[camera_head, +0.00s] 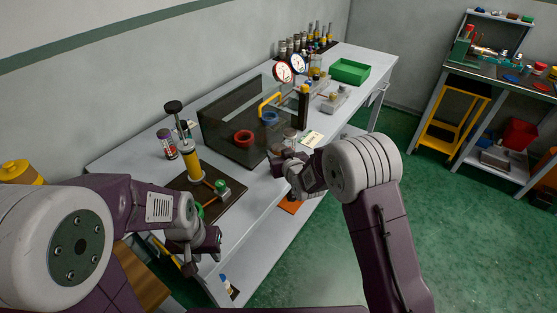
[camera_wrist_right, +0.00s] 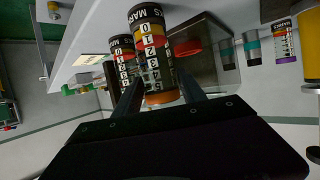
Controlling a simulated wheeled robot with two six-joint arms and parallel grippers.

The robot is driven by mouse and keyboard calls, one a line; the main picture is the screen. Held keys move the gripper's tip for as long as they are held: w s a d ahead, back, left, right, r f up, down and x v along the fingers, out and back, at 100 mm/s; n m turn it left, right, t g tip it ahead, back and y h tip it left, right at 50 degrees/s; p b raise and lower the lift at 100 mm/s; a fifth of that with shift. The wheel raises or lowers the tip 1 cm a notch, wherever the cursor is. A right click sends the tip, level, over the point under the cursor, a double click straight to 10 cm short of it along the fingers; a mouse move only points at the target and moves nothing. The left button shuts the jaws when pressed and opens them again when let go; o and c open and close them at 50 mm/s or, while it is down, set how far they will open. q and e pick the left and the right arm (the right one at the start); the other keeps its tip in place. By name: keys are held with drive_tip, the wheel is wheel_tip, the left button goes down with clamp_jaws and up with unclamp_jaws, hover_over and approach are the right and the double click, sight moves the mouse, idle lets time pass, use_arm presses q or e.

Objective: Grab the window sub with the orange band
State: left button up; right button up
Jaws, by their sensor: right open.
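A black cylinder with a numbered white, red and yellow label (camera_wrist_right: 148,45) has an orange band (camera_wrist_right: 162,97) at its end. It appears between or just beyond the fingers of my right gripper (camera_wrist_right: 160,92), which is open; contact cannot be told. A similar labelled cylinder (camera_wrist_right: 121,58) stands beside it, partly hidden. In the head view my right gripper (camera_head: 279,160) is at the bench's front edge, close to small cylinders (camera_head: 290,134). My left gripper (camera_head: 208,246) hangs by the bench's near left corner; its fingers are unclear.
A dark transparent enclosure (camera_head: 222,126) on the bench holds a red ring (camera_head: 243,137) and a blue ring (camera_head: 270,118). A purple-banded cylinder (camera_head: 167,143) stands beside a vise assembly (camera_head: 191,160) at left. A green tray (camera_head: 349,71) lies at the far end.

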drive_tip(key=x, duration=0.4)
drive_tip(key=shift+r, duration=0.1)
drive_tip(key=shift+c, duration=1.2)
clamp_jaws()
wheel_tip(320, 180, up, 18)
drive_tip(key=shift+p, duration=0.45)
